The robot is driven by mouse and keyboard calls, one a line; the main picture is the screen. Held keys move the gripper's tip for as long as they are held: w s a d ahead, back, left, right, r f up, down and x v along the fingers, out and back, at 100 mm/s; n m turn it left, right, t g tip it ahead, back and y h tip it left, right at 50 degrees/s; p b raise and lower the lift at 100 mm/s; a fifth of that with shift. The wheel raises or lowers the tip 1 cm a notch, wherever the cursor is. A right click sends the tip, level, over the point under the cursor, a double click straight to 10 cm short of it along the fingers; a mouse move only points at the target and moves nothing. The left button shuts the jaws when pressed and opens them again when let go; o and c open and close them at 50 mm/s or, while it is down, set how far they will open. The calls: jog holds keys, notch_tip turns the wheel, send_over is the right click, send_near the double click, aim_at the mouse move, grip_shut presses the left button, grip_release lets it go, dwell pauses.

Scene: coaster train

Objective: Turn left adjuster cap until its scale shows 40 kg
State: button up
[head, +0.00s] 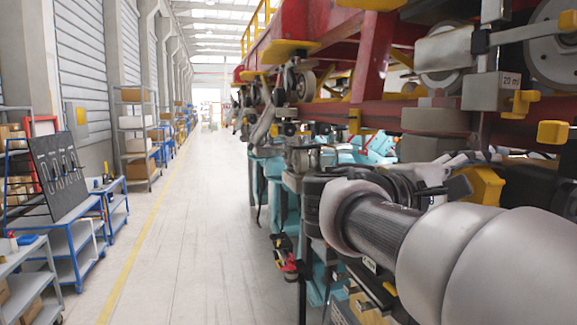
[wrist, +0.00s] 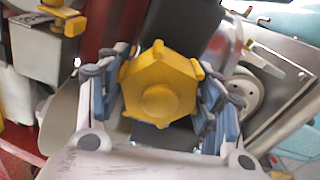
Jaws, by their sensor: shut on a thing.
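In the wrist view a yellow cap (wrist: 158,88) with a lobed, roughly hexagonal rim and a round centre boss faces the camera. My gripper (wrist: 160,100) has its two blue-grey fingers on the left and right sides of the cap and is shut on it. The cap sits in front of a dark housing. No kilogram scale can be read in either view. In the head view my grey and black arm reaches into the right side, beside the train. A yellow part (head: 483,186) shows just behind the arm; I cannot tell if it is the held cap.
The red train frame (head: 370,55) with wheels and other yellow parts (head: 553,132) hangs above and right of my arm. Teal stands (head: 270,190) are below it. A clear aisle (head: 190,200) runs along the left, past blue-framed carts (head: 60,235) and shelves (head: 135,130).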

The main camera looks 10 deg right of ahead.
jog(key=n+p, duration=0.3)
jog(key=n, duration=0.1)
jog(key=shift+r, duration=0.15)
jog(key=shift+n+p, duration=1.1)
jog(key=shift+n, duration=0.4)
jog(key=o, duration=1.1)
jog(key=a, duration=0.8)
jog(key=s+a, duration=0.1)
jog(key=a, duration=0.3)
